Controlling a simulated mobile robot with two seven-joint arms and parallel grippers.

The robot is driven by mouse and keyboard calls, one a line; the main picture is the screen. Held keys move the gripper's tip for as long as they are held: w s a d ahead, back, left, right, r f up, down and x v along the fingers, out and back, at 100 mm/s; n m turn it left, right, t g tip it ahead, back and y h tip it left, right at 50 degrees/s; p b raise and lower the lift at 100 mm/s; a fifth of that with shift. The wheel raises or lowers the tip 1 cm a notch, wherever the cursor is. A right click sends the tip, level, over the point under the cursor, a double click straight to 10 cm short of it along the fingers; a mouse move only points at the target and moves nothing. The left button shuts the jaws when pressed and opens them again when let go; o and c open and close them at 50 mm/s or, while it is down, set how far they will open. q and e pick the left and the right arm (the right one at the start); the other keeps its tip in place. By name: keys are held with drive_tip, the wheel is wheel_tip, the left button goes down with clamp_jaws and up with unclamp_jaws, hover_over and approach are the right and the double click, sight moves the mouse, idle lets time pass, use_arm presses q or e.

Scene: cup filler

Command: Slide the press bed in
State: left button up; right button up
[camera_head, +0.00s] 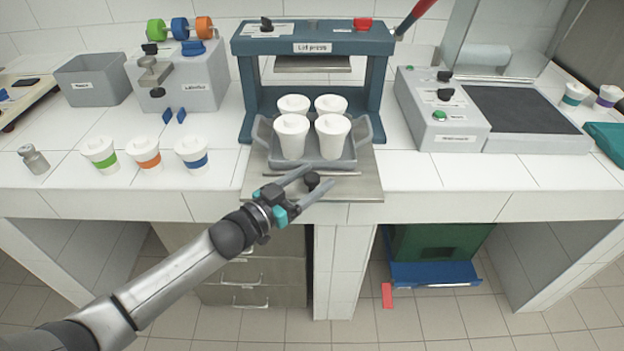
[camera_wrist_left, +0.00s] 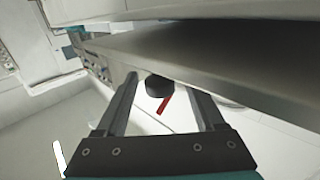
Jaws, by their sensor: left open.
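The press bed (camera_head: 365,186) is a flat metal plate that sticks out of the front of the blue lid press (camera_head: 246,92), over the counter edge. It carries a grey tray (camera_head: 341,164) with several white lidded cups (camera_head: 291,137). A black knob (camera_head: 312,179) is at the bed's front. My left gripper (camera_head: 309,183) is open at the bed's front edge, its fingers either side of the knob. In the left wrist view the knob (camera_wrist_left: 158,87) shows between the two fingers, beside the bed's edge (camera_wrist_left: 200,62). I cannot tell whether the fingers touch it. My right gripper is not in view.
Three cups with coloured bands (camera_head: 147,155) and a small metal weight (camera_head: 33,159) stand on the left of the counter. A labeller (camera_head: 183,85) and grey bin (camera_head: 93,81) are behind them. A machine with a dark plate (camera_head: 520,110) stands right. The press lever (camera_head: 414,18) is raised.

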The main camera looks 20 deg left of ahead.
use_arm(q)
drive_tip(key=shift+w, duration=0.1)
drive_tip(key=shift+c, duration=0.2)
clamp_jaws()
idle(0.4)
idle(0.8)
